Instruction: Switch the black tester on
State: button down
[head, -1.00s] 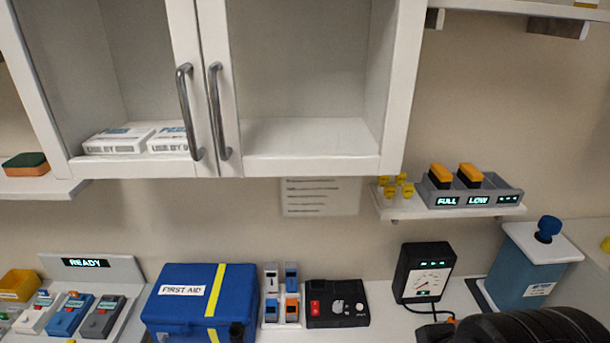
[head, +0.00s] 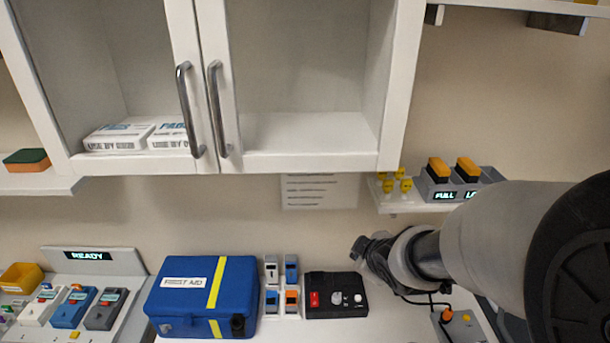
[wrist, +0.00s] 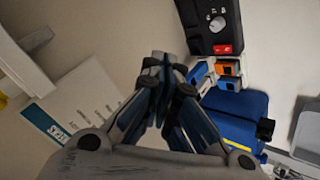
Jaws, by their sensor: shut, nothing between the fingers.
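A black box with a red rocker switch, a grey knob and small round parts, which looks like the black tester (head: 336,281), sits on the counter right of centre. In the wrist view the tester (wrist: 207,14) is at the top right, with its red switch (wrist: 223,49) at the near end. I cannot tell the switch's position. My gripper (head: 360,243) is shut and empty, above and to the right of the tester, apart from it. In the wrist view my gripper (wrist: 163,62) shows its fingertips together, left of the tester.
Small blue and orange units (head: 291,299) stand just left of the tester, then a blue first aid case (head: 195,300). A white cabinet (head: 310,160) and a shelf (head: 405,204) overhang the counter. A grey box with an orange button (head: 446,316) is at right.

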jog(key=w+a+f+n+y, duration=0.2)
jog(key=w+a+f+n, duration=0.1)
jog(key=a+f, duration=0.15)
jog(key=n+y, duration=0.4)
send_over(313, 303)
jog(key=s, duration=0.1)
notch_tip(313, 303, down, 6)
jog(key=f, duration=0.1)
jog(key=shift+s+r+g+p, duration=0.1)
jog(key=shift+r+g+p, duration=0.15)
jog(key=shift+g+p, duration=0.05)
jog(key=shift+f, duration=0.15)
jog(key=f+b, duration=0.2)
jog(key=w+f+b, duration=0.1)
jog(key=f+b, duration=0.1)
jog(key=f, duration=0.1)
jog(key=f+b, duration=0.2)
jog(key=f, duration=0.1)
jog(key=shift+w+f+b, duration=0.15)
jog(key=shift+f+b, duration=0.1)
jog(key=shift+b, duration=0.1)
